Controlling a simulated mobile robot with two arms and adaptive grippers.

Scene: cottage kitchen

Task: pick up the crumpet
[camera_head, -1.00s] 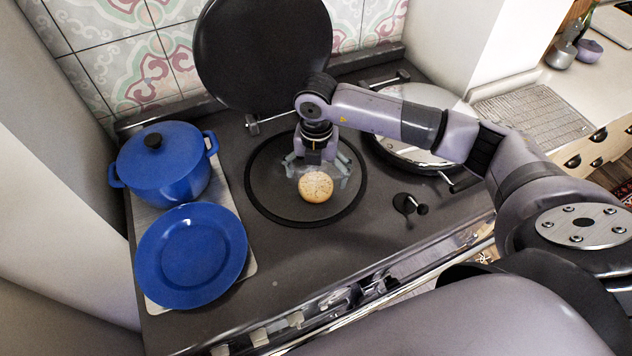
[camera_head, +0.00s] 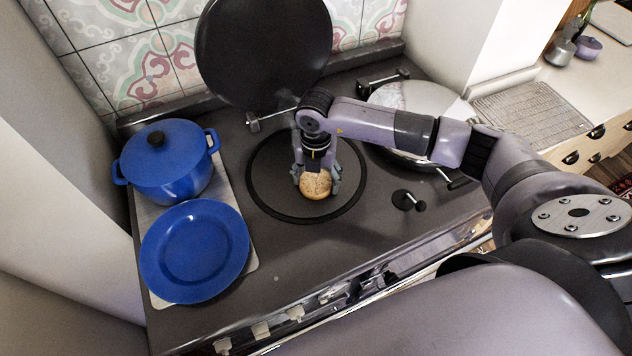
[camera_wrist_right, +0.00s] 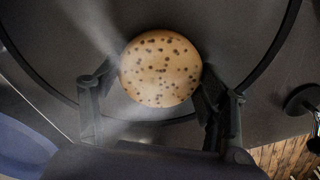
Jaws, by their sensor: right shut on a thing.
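The crumpet (camera_head: 315,185) is round and golden with small dark holes on its face. It is at the round dark hotplate (camera_head: 268,204) of the stove; whether it touches the plate I cannot tell. My right gripper (camera_head: 316,180) is over it with its fingers shut on its two sides. In the right wrist view the crumpet (camera_wrist_right: 160,68) sits between the fingertips of the right gripper (camera_wrist_right: 158,88). My left gripper is not in view.
A blue pot (camera_head: 168,165) and a blue plate (camera_head: 194,252) stand left of the hotplate. The raised black lid (camera_head: 263,50) is behind it. A closed silver lid (camera_head: 425,110) is to the right, behind my arm. A small knob (camera_head: 408,200) sticks up at the right.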

